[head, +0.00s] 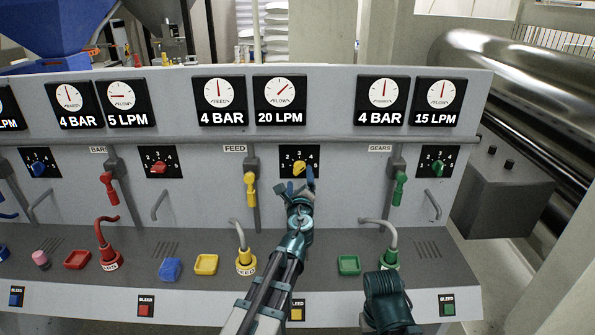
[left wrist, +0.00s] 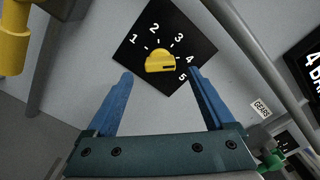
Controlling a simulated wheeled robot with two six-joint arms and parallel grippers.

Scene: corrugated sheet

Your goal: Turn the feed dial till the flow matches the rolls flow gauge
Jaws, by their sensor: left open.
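The yellow feed dial (head: 299,168) sits on a black plate numbered 1 to 5. In the left wrist view the feed dial (left wrist: 160,62) has its dark mark toward the right, near 4 and 5; the exact setting is unclear. The feed flow gauge (head: 280,92) above it reads 20 LPM. My left gripper (head: 299,187) is open just below the dial; its blue fingers (left wrist: 160,85) are spread on either side, apart from it. At the left edge a flow gauge (head: 8,108) is cut off and its number is hidden. No label reading rolls is legible. My right gripper is not seen.
The red station's flow gauge (head: 121,96) reads 5 LPM; the gears flow gauge (head: 438,94) reads 15 LPM. A yellow valve handle (head: 250,190) hangs left of the dial. Hoses and coloured trays stand on the ledge. My right arm is at the lower right.

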